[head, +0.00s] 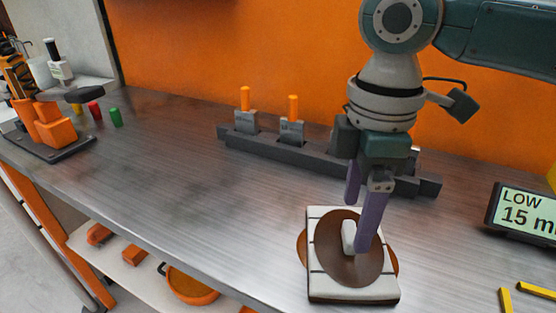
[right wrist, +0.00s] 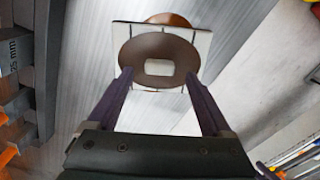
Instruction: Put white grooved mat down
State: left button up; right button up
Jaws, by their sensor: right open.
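The white grooved mat (head: 326,291) is a pale square slab with dark groove lines, low on the grey bench in the head view. It also shows in the right wrist view (right wrist: 201,42). A dark brown disc (head: 335,262) lies over its middle, with a small white block (head: 348,236) at the disc's centre. A second brown disc (head: 301,250) shows past the mat's edges. My right gripper (head: 358,228) is open, its purple fingers pointing down on either side of the white block. Whether they touch it cannot be told. My left gripper is not in view.
A dark grey rack (head: 268,151) with orange-topped gauges stands behind the mat. A display (head: 522,214) reading LOW and yellow bars (head: 506,300) are at right. An orange tool stand (head: 49,129) and coloured pegs (head: 115,117) are at far left. The bench between is clear.

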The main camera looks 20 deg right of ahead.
aim_at(351, 232)
notch_tip(351, 232, up, 8)
jog(key=p, duration=0.1)
jog(key=shift+t+y, duration=0.4)
jog(key=shift+y, duration=0.4)
jog(key=s+a+f, duration=0.1)
jog(key=a, duration=0.1)
jog(key=s+a+f, duration=0.1)
jog(key=a+f, duration=0.1)
jog(key=s+a+f, duration=0.2)
jog(key=a, duration=0.1)
jog(key=shift+a+f, duration=0.1)
jog(key=shift+f, duration=0.05)
jog(key=s+a+f+m+t+y, duration=0.1)
jog(key=s+a+f+m, duration=0.1)
jog(key=s+a+m, duration=0.15)
jog(key=s+d+f+m+t+h, duration=0.1)
jog(key=s+d+m+h, duration=0.1)
jog(key=s+d+m, duration=0.5)
jog(key=shift+s+d+f+t, duration=0.3)
jog(key=shift+s+f+t, duration=0.1)
jog(key=shift+s, duration=0.35)
